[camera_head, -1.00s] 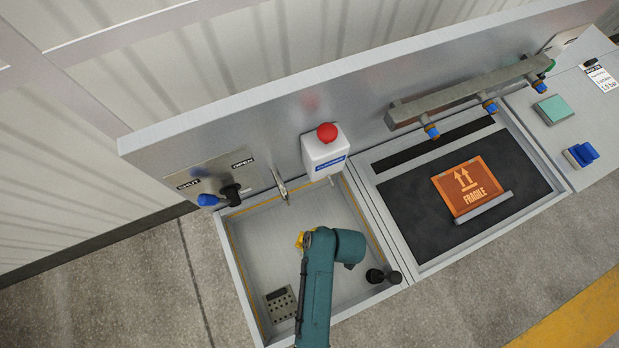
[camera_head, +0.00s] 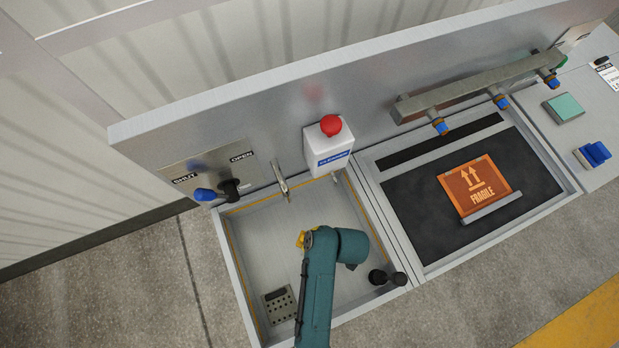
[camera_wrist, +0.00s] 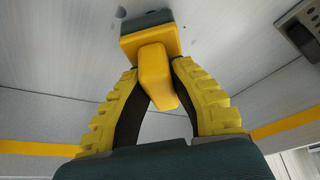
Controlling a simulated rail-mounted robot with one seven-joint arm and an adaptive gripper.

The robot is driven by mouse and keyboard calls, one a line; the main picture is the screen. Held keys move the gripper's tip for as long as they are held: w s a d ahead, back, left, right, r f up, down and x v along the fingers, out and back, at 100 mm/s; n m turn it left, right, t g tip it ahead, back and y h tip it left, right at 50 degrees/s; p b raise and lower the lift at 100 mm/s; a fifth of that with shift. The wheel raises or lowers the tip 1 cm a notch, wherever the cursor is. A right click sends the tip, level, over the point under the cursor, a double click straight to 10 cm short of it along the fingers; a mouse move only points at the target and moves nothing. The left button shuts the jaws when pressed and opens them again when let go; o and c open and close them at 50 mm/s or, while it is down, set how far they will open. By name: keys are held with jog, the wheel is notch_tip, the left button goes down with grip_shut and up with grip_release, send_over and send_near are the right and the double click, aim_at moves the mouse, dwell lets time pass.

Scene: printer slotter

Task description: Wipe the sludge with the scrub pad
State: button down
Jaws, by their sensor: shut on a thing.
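The scrub pad (camera_wrist: 157,70) has a yellow grip and a dark green underside. In the wrist view my gripper (camera_wrist: 158,82) is shut on that grip between its two ribbed yellow fingers. The pad is over the grey metal floor of the basin (camera_head: 268,237); I cannot tell whether it touches. In the head view my green arm hides most of the gripper and pad, and only a small yellow part shows. A small dark spot (camera_wrist: 120,12) shows on the metal beyond the pad; I cannot tell whether it is sludge.
A faucet (camera_head: 282,182) and a white dispenser with a red button (camera_head: 328,148) stand at the basin's back. Dark round knobs (camera_head: 388,278) are at its right rim. A drain plate (camera_head: 279,304) lies at front left. An orange box (camera_head: 474,186) lies in the right bay.

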jog(key=shift+w+f, duration=0.15)
jog(key=shift+w, duration=0.05)
jog(key=shift+s+d+r+p, duration=0.35)
jog(key=shift+s+d+p, duration=0.35)
jog(key=shift+s+d, duration=0.05)
jog(key=shift+s, duration=0.4)
jog(key=shift+s+d+p, duration=0.35)
jog(key=shift+s+p, duration=0.3)
jog(key=shift+p, duration=0.1)
jog(key=shift+s+r+p, duration=0.1)
jog(key=shift+p, duration=0.3)
jog(key=shift+w+a+f+b, duration=0.2)
jog(key=shift+w+b, duration=0.05)
jog(key=shift+w, duration=0.2)
jog(key=shift+w+a+f+b, duration=0.15)
jog(key=shift+w+b, duration=0.1)
jog(key=shift+w, duration=0.15)
jog(key=shift+w+a, duration=0.3)
jog(key=shift+w, duration=0.3)
jog(key=r, duration=0.1)
jog(key=w+r+p, duration=0.1)
jog(key=shift+a+r, duration=0.2)
jog(key=shift+r, duration=0.1)
notch_tip(320, 180, up, 6)
jog(key=p, duration=0.6)
jog(key=shift+s+f, duration=0.1)
jog(key=shift+f, duration=0.1)
